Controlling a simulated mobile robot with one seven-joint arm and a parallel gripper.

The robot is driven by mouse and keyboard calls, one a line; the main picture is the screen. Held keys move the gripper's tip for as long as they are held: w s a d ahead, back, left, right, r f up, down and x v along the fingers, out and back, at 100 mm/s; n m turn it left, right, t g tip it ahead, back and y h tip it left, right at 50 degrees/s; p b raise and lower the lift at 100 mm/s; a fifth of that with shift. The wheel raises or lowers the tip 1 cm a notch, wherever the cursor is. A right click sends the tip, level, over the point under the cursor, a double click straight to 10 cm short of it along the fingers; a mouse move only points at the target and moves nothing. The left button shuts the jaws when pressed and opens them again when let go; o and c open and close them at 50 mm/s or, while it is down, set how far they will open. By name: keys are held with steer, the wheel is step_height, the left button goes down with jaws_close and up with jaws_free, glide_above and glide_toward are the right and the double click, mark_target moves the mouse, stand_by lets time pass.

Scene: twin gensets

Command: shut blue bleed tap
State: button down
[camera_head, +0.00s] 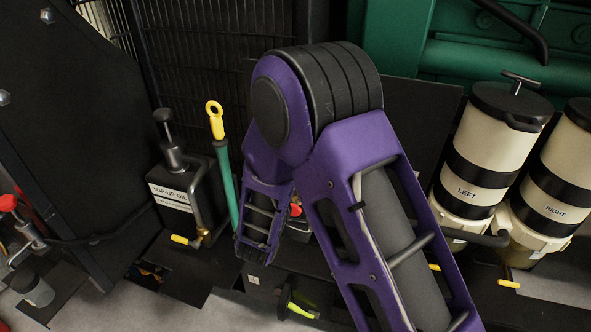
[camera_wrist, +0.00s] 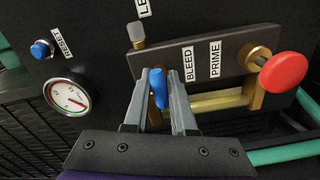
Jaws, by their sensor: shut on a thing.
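The handle points mostly up and down in the picture. The tap's body is hidden behind the handle and fingers. In the head view my purple arm hides the gripper and the blue tap.
A red knob (camera_wrist: 283,71) stands out right of the tap, above a brass pipe (camera_wrist: 220,101). A gauge (camera_wrist: 67,97) and blue RESET button (camera_wrist: 41,49) are at left. The head view shows LEFT (camera_head: 489,150) and RIGHT (camera_head: 556,185) canisters and a TOP-UP OIL can (camera_head: 178,203).

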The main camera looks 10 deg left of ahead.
steer(key=shift+m, duration=0.8)
steer(key=c, duration=0.8)
jaws_free()
steer(key=s+a, duration=0.2)
steer(key=s, duration=1.5)
steer(key=shift+s+a, duration=0.15)
steer(key=shift+a, duration=0.05)
